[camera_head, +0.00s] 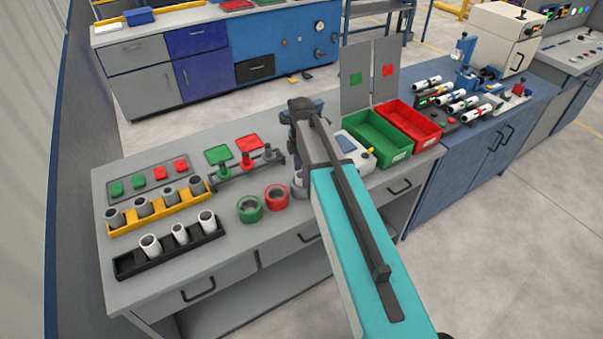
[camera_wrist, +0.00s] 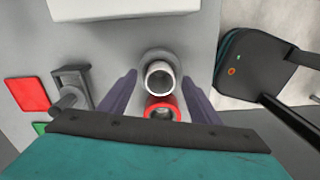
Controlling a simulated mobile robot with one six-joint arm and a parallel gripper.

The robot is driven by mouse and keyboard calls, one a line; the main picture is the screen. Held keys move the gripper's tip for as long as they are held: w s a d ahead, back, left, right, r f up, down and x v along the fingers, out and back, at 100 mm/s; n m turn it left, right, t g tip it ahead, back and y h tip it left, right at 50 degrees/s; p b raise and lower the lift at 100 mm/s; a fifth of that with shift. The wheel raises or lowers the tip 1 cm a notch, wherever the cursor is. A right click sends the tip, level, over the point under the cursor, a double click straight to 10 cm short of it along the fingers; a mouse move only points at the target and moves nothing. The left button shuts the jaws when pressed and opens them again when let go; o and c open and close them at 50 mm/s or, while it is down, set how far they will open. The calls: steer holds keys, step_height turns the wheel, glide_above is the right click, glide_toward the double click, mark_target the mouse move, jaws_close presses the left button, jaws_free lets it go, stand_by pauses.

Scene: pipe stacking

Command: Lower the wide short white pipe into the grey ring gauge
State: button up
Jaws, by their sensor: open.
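A white pipe (camera_wrist: 159,78) stands inside the grey ring gauge (camera_wrist: 151,57) in the wrist view, its open end facing the camera. The ring's grey rim shows around and behind it; how deep the pipe sits is hard to tell. My gripper (camera_wrist: 160,79) is open, with one purple finger on each side of the pipe and a visible gap to both. In the head view, my arm hides most of the grey ring (camera_head: 297,191) and pipe.
A red ring (camera_wrist: 163,109) is close beside the grey one, and a green ring (camera_head: 249,209) lies farther left. A black tray (camera_head: 127,266) holds three white pipes; a yellow tray (camera_head: 123,226) holds grey ones. Green (camera_head: 365,152) and red bins (camera_head: 424,129) stand to the right.

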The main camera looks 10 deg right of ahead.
step_height(320, 180, up, 13)
steer(key=b, duration=0.3)
steer(key=shift+r, duration=0.2)
stand_by(0.5)
stand_by(1.1)
